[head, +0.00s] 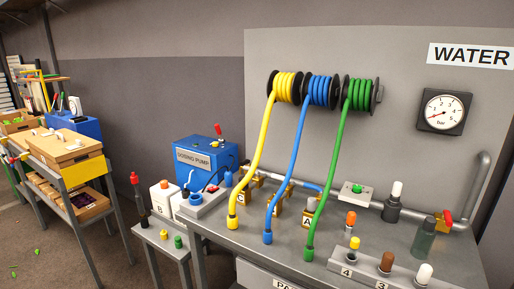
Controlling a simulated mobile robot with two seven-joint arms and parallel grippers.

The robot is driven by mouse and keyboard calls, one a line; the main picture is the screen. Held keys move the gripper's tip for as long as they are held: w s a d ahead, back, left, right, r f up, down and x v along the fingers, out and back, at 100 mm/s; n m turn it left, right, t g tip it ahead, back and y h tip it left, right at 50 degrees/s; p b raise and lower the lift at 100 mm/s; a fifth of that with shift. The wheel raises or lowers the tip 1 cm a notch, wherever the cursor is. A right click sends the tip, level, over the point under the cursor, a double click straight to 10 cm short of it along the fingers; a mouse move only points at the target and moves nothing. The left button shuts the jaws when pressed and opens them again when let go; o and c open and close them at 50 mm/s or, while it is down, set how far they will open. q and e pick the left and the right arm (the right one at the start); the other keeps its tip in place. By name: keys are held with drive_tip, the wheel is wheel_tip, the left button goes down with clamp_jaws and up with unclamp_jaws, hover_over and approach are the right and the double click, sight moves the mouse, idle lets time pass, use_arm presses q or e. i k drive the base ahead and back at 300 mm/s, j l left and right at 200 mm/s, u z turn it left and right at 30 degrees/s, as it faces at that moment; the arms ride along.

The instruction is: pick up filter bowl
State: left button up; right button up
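No thing is marked as the filter bowl. A dark green, bottle-like cylinder (424,240) stands upright on the right side of the grey bench (345,250), and it may be the filter bowl, but I cannot tell for certain. A dark bottle-shaped part with a pale top (391,208) stands behind it to the left, near the grey pipe. Neither of my grippers shows in the head view.
Yellow (254,150), blue (292,150) and green (325,180) hoses hang from reels onto the bench. A rack (400,277) with coloured plugs lies at the front right. A blue dosing pump (207,158) stands left. A red-handled valve (445,220) is behind the cylinder.

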sight(426, 233)
drive_tip(key=z, duration=1.3)
